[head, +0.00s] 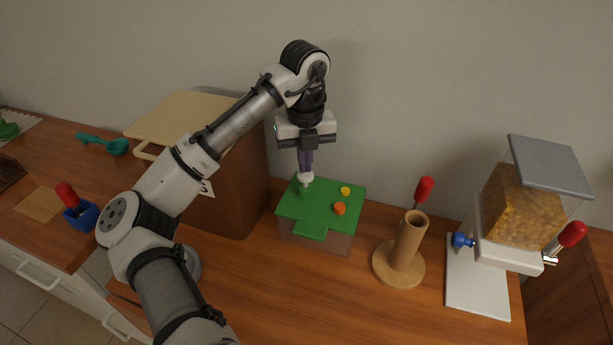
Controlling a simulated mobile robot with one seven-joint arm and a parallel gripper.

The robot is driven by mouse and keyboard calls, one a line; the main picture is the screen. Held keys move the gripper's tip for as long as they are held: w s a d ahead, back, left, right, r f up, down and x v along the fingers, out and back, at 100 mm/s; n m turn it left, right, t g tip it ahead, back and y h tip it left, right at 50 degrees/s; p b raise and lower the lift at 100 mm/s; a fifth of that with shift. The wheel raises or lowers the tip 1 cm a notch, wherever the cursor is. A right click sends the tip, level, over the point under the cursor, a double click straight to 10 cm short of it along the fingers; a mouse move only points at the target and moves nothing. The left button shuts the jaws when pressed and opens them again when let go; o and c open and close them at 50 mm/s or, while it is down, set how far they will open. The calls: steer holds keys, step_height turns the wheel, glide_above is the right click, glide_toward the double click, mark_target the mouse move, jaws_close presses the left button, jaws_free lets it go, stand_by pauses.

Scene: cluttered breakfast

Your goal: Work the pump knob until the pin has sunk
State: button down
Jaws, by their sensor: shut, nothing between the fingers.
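A box with a green top (318,211) and clear-looking sides stands on the counter. A white round knob (306,178) sits on a green post near its back left corner; this looks like the pump knob. A yellow round piece (345,190) and an orange round piece (339,208) stand on the right part of the green top. I cannot tell which of them is the pin or how far it stands out. My gripper (306,170) points straight down, shut, with its fingertips right above or touching the white knob. Nothing is held between the fingers.
A wooden tube (408,242) on a round base stands right of the box. A cereal dispenser (520,205) is at the far right. A tall brown block (238,185) with a cream board stands close left.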

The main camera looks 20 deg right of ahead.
steer(key=shift+f+b, duration=0.55)
steer(key=shift+f, duration=0.9)
steer(key=shift+r, duration=0.1)
steer(key=shift+r+p, duration=1.75)
steer(key=shift+p, duration=0.4)
step_height(320, 180, up, 6)
steer(key=p, duration=0.5)
steer(key=shift+p, duration=0.35)
steer(key=shift+f, duration=0.1)
